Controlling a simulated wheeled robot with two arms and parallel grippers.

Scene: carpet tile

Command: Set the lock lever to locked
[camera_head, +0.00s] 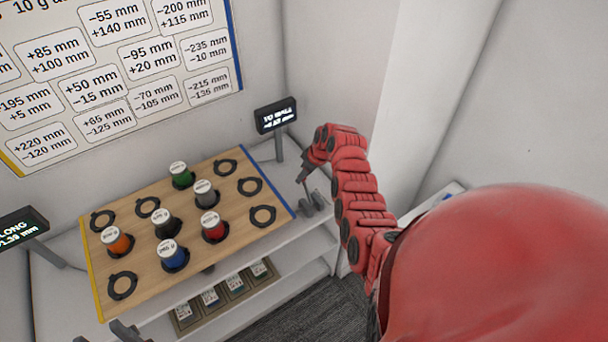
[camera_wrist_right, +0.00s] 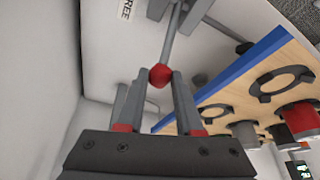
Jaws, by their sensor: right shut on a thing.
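The lock lever is a thin grey rod with a red knob (camera_wrist_right: 160,75), seen in the right wrist view. The knob sits between the two grey fingers of my right gripper (camera_wrist_right: 158,105), which is shut on it. A white label reading "FREE" (camera_wrist_right: 127,10) is beside the rod at the top of that view. In the head view my right gripper (camera_head: 305,178) reaches down beside the right edge of the wooden board (camera_head: 135,212), above a grey fitting (camera_head: 312,204). The knob is too small to make out there.
The board carries several colored weights, such as a green one (camera_head: 181,175), and empty black rings (camera_head: 263,216). A small display (camera_head: 275,115) stands behind it; another (camera_head: 20,228) is at left. A lower shelf (camera_head: 290,270) holds a tray (camera_head: 185,316). White walls are close at right.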

